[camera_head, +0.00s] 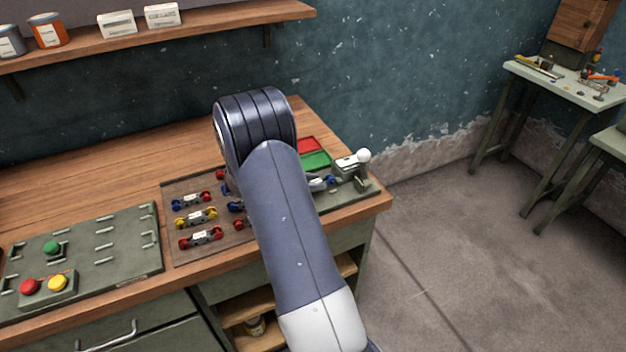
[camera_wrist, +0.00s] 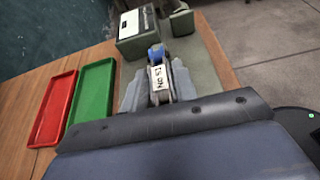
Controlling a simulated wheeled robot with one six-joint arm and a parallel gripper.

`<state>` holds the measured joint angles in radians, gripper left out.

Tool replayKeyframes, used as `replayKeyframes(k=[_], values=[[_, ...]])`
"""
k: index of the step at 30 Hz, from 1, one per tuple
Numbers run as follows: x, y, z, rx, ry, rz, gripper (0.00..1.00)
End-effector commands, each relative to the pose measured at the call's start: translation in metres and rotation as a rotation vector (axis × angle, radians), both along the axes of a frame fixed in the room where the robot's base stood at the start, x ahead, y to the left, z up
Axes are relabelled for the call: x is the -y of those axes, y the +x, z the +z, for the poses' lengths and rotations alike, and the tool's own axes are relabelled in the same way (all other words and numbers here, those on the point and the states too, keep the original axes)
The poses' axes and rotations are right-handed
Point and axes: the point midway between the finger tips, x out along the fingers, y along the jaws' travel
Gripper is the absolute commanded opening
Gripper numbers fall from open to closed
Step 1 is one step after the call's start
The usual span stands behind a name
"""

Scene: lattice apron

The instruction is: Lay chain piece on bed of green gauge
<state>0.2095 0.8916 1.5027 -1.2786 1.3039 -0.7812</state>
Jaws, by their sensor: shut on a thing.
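My gripper (camera_wrist: 158,88) is shut on a chain piece (camera_wrist: 156,78) with a white lettered label and a blue end. In the head view, the held piece's blue end (camera_head: 331,181) shows just right of my arm, which hides most of the gripper. The grey-green gauge (camera_head: 350,172) stands at the bench's right end, with a white ball knob. In the wrist view, the gauge block (camera_wrist: 137,44) is just beyond the blue end, and its flat plate lies around the jaws. I cannot tell whether the piece touches the bed.
A red tray (camera_wrist: 53,110) and a green tray (camera_wrist: 92,92) lie left of the jaws in the wrist view. Several other chain pieces lie on a brown board (camera_head: 176,252). A grey-green panel (camera_head: 125,262) with buttons is at the left. The bench edge is close on the right.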

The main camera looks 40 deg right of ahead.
Motion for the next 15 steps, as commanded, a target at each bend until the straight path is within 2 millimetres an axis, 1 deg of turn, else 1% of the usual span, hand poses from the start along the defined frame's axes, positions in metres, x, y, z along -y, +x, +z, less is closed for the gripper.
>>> replayKeyframes(k=[1, 3, 12, 13, 15], values=[[0.0001, 0.0002, -0.0057, 0.000, -0.001, 0.000, 0.00], [0.0001, 0.0003, -0.0082, 0.001, -0.001, 0.001, 0.00], [0.0001, 0.0003, -0.0088, 0.000, 0.000, 0.001, 0.00], [0.0001, 0.0003, -0.0088, 0.000, 0.000, 0.001, 0.28], [0.0001, 0.0003, -0.0088, 0.000, 0.000, 0.001, 0.34]])
